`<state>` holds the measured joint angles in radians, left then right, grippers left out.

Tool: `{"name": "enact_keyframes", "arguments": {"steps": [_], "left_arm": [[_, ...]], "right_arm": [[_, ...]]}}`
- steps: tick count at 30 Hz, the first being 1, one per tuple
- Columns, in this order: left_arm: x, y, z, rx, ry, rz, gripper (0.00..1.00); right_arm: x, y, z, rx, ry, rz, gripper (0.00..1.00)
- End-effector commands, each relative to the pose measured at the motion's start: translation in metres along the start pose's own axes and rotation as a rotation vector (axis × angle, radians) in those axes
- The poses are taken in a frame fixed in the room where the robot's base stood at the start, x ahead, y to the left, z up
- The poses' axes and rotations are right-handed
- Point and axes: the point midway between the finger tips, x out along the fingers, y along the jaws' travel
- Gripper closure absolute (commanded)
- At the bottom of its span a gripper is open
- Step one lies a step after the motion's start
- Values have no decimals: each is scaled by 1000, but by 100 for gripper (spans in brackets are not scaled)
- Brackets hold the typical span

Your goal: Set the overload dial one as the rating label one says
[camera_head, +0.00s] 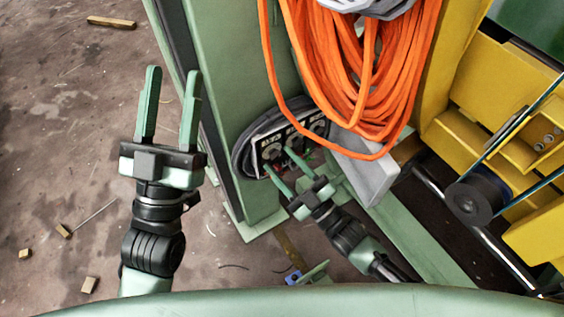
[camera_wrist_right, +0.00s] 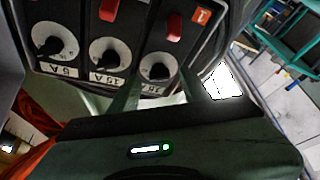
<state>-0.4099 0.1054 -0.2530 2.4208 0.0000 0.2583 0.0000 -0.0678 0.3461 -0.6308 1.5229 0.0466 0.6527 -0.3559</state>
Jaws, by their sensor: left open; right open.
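A dark control box (camera_head: 262,160) on the green column carries three white dials with black knobs. In the right wrist view the dial nearest the orange "1" tag (camera_wrist_right: 201,16) is the rightmost dial (camera_wrist_right: 158,67). A middle dial (camera_wrist_right: 108,56) and a left dial (camera_wrist_right: 55,44) sit beside it. Rating labels lie under the dials; the label under the rightmost dial (camera_wrist_right: 157,89) is partly hidden and I cannot read it surely. My right gripper (camera_head: 280,160) is open, its fingers on either side of the rightmost dial; contact is unclear. My left gripper (camera_head: 174,76) is open and empty over the floor.
Orange cable (camera_head: 350,75) hangs in coils above the box, one loop passing close to it. A grey block (camera_head: 372,176) is beside my right gripper. Yellow machinery (camera_head: 475,95) with a pulley stands at right. The floor at left is mostly clear, with wood scraps.

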Motion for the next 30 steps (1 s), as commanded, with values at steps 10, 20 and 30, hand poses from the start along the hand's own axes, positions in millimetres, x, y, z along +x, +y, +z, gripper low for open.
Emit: {"name": "enact_keyframes", "arguments": {"steps": [10,20,30], "left_arm": [[0,0,-3,-1,17,1,55],[0,0,-3,0,14,1,55],[-2,-5,39,9,-226,-10,55]], "right_arm": [[4,0,-1,0,1,0,61],[4,0,-1,-4,1,-1,100],[5,2,-2,-121,0,-51,100]]}}
